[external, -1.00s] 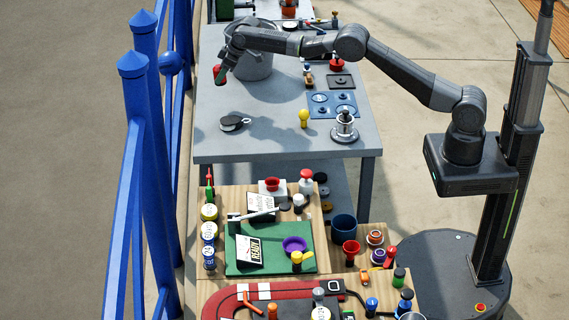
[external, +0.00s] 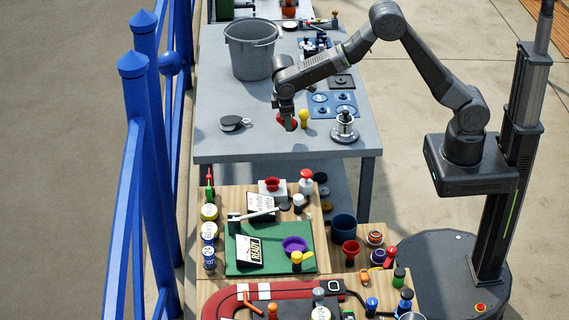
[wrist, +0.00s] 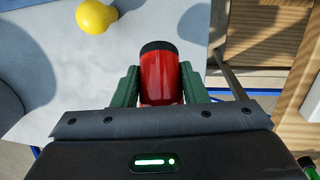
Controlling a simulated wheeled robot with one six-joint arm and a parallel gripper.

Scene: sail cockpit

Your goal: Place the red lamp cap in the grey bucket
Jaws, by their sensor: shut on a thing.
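The red lamp cap (wrist: 160,78), a red cylinder with a black end, is between the green fingers of my gripper (wrist: 160,88) in the wrist view. The fingers are shut on its sides. In the external view my gripper (external: 287,122) holds it above the front half of the grey table, and only a bit of red shows behind a finger. The grey bucket (external: 250,52) stands upright farther back on the same table, behind and left of my gripper. Its inside is only partly visible.
A yellow knob (external: 304,115) is close to the right of my gripper. A silver fitting (external: 344,128) and a blue plate (external: 333,104) are on the right. A black pulley (external: 233,123) lies on the left. Blue railing (external: 150,120) borders the left side.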

